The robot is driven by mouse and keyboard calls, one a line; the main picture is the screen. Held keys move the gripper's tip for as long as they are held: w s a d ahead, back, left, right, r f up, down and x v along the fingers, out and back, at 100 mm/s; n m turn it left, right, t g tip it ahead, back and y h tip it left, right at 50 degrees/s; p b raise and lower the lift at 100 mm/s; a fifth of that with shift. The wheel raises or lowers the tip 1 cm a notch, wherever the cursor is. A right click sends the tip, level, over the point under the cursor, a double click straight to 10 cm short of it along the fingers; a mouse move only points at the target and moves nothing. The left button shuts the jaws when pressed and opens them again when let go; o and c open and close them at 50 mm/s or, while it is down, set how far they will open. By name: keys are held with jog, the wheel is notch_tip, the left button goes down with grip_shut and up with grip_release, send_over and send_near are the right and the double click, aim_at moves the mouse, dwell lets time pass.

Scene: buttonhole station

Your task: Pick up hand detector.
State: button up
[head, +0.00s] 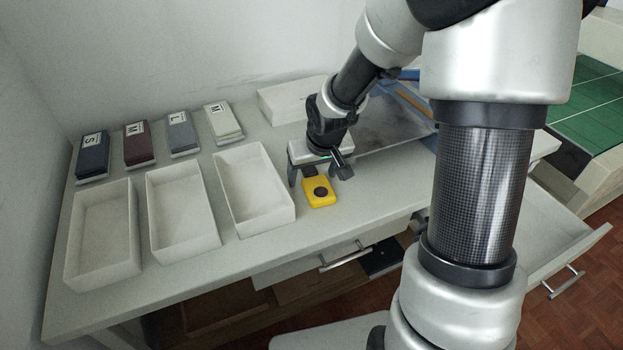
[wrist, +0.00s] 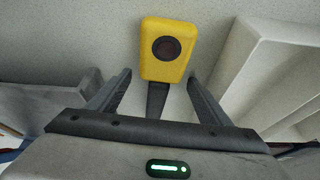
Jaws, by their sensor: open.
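The hand detector is a small yellow block with a dark round disc on its face and a dark handle. It lies on the table (head: 375,205) near the front edge, right of the white trays; the yellow head (head: 319,193) shows in the head view. My gripper (head: 318,177) is over its handle end, fingers pointing down. In the wrist view the detector (wrist: 171,67) is at top centre, its dark handle running down between the fingers of my open gripper (wrist: 159,82). A gap shows on each side of the handle. The handle's lower end is hidden by my gripper body.
Three empty white trays (head: 253,234) stand left of the detector; the nearest one's wall also shows at right in the wrist view (wrist: 262,60). Several labelled folded stacks (head: 139,146) lie behind them. A grey slab (head: 385,128) lies right of my gripper. Open drawers (head: 557,243) project below.

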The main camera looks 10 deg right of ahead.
aim_at(313, 178)
jog(key=c, duration=1.3)
jog(key=s+r+m+p, duration=0.1)
jog(key=s+r+p, duration=0.2)
jog(key=r, duration=0.8)
jog(key=shift+s+p, duration=0.35)
jog(key=shift+s, duration=0.3)
